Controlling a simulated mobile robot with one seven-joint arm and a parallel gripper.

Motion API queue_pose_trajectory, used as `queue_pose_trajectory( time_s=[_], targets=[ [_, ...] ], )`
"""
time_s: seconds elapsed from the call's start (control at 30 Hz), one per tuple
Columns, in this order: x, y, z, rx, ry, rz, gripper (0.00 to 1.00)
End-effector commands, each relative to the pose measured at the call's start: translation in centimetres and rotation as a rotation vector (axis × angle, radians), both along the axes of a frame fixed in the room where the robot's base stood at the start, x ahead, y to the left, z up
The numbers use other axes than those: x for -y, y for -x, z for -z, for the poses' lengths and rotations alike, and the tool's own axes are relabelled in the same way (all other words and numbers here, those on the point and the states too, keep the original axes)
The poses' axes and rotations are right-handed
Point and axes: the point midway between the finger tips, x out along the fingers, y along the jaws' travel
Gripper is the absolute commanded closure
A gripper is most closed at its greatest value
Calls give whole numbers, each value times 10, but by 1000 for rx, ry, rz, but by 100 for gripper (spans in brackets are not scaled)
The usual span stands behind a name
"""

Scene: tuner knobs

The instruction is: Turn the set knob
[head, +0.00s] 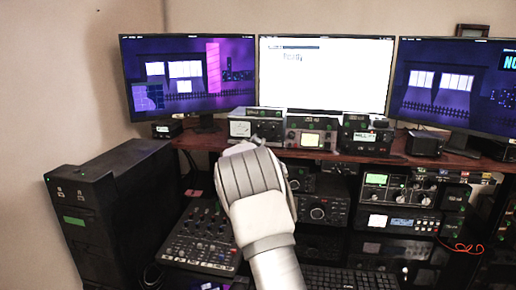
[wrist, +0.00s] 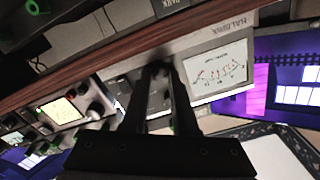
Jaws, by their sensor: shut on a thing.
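My gripper (wrist: 161,72) reaches up in the wrist view with its two dark fingers close together, shut on a small dark knob. The fingertips mostly hide the knob, and I cannot read a label on it. The knob is on the front of a grey tuner box (wrist: 205,58), beside its white meter face (wrist: 218,73). In the head view, the same tuner (head: 258,114) stands on the shelf under the monitors. My white and grey hand is in front of it there and hides the fingers and the knob.
A unit with a lit screen (head: 311,138) stands close right of the tuner. The wooden shelf edge (head: 205,143) runs beneath. Three monitors (head: 325,75) stand behind. Below are a mixer (head: 205,235), a keyboard (head: 345,278) and stacked radios (head: 400,190). A black tower (head: 110,215) is at left.

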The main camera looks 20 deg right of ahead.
Motion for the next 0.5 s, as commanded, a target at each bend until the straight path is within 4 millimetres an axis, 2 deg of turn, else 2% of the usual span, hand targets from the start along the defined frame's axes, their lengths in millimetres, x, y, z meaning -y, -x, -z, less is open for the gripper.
queue_pose_trajectory(
  time_s=[0.5],
  targets=[
    [0, 0, 1, 77, -118, 0, 100]
  ],
)
